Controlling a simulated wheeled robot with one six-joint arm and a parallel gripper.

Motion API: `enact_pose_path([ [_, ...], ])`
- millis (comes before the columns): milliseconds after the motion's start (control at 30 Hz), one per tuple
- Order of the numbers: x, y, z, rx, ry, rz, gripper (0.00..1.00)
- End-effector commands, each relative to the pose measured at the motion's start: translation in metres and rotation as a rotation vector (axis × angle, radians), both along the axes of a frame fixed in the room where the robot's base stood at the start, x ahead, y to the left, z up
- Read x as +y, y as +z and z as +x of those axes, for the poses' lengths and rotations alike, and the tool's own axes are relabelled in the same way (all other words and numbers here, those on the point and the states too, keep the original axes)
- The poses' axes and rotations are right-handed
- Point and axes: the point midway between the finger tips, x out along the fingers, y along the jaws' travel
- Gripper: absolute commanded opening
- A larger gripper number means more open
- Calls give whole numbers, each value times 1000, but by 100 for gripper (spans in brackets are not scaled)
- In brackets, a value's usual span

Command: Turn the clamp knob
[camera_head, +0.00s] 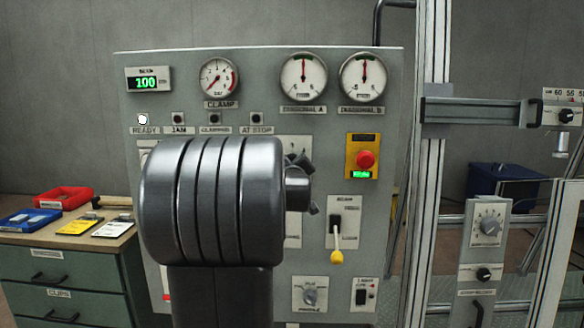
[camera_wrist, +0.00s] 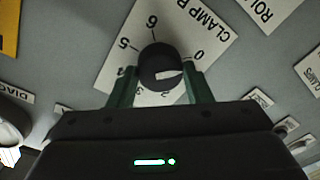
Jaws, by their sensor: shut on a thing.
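The clamp knob (camera_wrist: 160,66) is a round black knob with a white mark. It sits on a white plate (camera_wrist: 215,38) with numbers around it and lettering that begins "CLAMP B". The white mark lies on the knob's lower right part, towards the 0 side. My gripper (camera_wrist: 160,84) has its two dark green fingers on either side of the knob and is shut on it. In the head view my arm covers the knob and much of the plate (camera_head: 294,143); only the plate's top and right edges show.
The grey panel (camera_head: 260,122) carries a clamp gauge (camera_head: 219,77), two diagonal gauges, a green display reading 100 (camera_head: 147,83) and a lit ready lamp (camera_head: 143,119). A red stop button (camera_head: 365,159) and a yellow-tipped lever (camera_head: 337,256) stand to the right.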

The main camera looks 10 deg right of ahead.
Motion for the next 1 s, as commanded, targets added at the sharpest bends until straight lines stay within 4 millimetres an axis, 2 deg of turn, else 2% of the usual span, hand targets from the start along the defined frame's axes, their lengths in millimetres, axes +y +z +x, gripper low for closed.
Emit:
enact_pose_path([
  [267, 0, -3, 0, 7, 0, -1, 22],
  [300, 0, -3, 0, 7, 0, -1, 49],
  [400, 0, -3, 0, 6, 0, 0, 67],
  [767, 1, -1, -4, 2, 0, -1, 67],
  [867, 3, 0, -13, 1, -1, 0, 67],
  [1000, 8, 0, -36, 0, 0, -1, 67],
])
